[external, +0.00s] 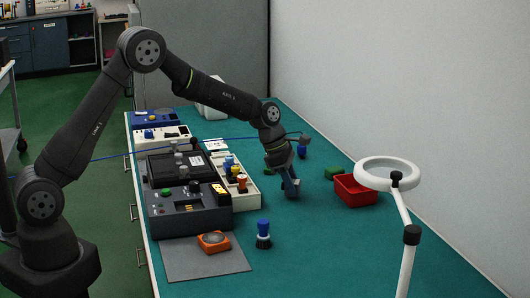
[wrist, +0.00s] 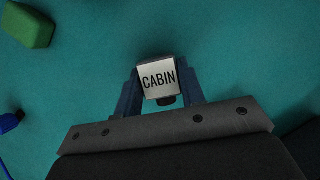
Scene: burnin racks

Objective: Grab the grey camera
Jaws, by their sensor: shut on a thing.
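In the external view my gripper (external: 291,187) points down low over the green bench top, to the right of the cream tray. There the camera is mostly hidden by the fingers. I cannot tell whether it touches the bench.
A red bin (external: 355,191) and a green block (external: 334,173) lie to the right. A ring lamp (external: 388,172) stands at the front right. Dark test racks (external: 190,210) and a cream tray (external: 238,185) stand left. A blue-topped brush (external: 263,234) stands in front. A blue cable crosses behind.

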